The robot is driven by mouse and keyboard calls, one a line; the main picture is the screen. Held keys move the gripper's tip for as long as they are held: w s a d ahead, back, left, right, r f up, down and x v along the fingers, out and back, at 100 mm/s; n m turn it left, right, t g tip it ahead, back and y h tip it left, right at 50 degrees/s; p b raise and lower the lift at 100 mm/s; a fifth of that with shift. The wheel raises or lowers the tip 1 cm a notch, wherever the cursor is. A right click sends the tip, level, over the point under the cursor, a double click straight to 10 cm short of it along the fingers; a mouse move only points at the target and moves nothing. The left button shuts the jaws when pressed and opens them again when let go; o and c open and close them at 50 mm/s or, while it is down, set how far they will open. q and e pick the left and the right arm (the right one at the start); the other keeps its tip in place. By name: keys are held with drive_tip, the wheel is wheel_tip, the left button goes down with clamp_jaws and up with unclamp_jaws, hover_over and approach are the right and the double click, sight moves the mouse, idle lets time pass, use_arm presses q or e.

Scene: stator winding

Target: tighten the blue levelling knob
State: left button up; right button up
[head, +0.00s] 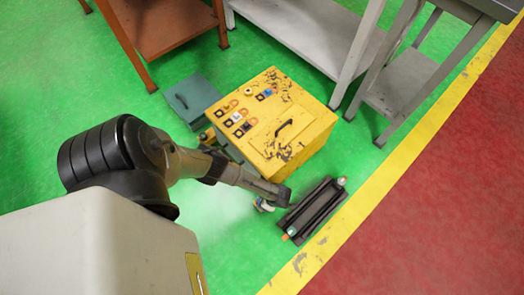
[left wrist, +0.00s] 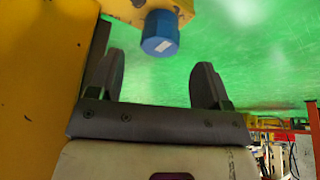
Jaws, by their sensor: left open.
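The blue levelling knob (left wrist: 160,32) is a short blue cylinder with a white mark on its end face. In the left wrist view it sits at the top centre, on a yellow bracket (left wrist: 128,9). My left gripper (left wrist: 159,68) is open and empty. The knob shows beyond the gap between its two dark fingers, clear of both. In the head view my left arm reaches from the left, with the gripper (head: 280,194) low beside the front corner of the yellow cabinet (head: 310,128). I cannot make out the knob there. My right gripper is not in view.
A dark open tool tray (head: 318,207) lies on the green floor just right of the gripper. A teal box (head: 190,97) stands left of the cabinet. Grey tables (head: 300,38) and a brown table (head: 165,27) stand behind. Green floor is free in front.

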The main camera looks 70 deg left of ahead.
use_arm(q)
drive_tip(key=shift+b+x, duration=1.1)
drive_tip(key=shift+x, duration=0.85)
drive_tip(key=shift+c, duration=0.4)
